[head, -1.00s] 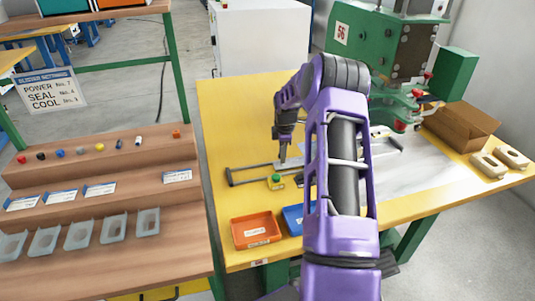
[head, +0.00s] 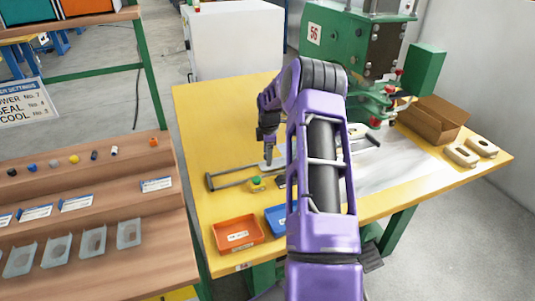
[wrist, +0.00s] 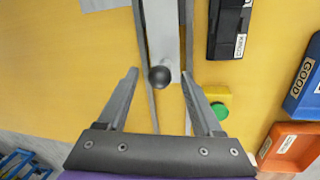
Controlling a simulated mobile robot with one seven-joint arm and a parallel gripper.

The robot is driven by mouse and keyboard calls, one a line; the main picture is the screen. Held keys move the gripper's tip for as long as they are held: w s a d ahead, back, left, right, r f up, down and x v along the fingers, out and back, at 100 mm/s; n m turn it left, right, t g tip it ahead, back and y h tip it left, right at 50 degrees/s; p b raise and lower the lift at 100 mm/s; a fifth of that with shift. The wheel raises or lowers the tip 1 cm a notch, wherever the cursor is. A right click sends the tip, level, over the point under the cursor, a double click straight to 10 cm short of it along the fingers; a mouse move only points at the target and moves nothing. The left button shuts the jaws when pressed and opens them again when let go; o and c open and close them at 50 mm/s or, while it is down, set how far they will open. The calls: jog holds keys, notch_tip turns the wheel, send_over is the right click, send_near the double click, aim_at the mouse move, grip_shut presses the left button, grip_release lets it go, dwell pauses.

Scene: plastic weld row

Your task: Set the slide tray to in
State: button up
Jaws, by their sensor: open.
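The slide tray is a pale grey plate (wrist: 160,30) between two long grey rails (head: 225,180) on the yellow table. A round black knob (wrist: 159,77) sits at its near end in the wrist view. My gripper (wrist: 160,72) is open, one finger on each side of the knob and apart from it in the picture. I cannot tell the height of the fingers over the knob. In the head view my gripper (head: 268,157) points down over the rails, and my arm hides part of the tray and rails.
A yellow box with a green button (wrist: 218,110) is close to the right finger. A black labelled box (wrist: 228,30), a blue bin (wrist: 305,85) and an orange bin (head: 237,234) stand nearby. The green press (head: 350,45) is at the back right. Table left of the rails is clear.

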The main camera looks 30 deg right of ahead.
jog(key=s+a+r+p, duration=0.1)
jog(key=s+r, duration=0.2)
jog(key=r, duration=1.4)
jog(key=shift+a, duration=0.2)
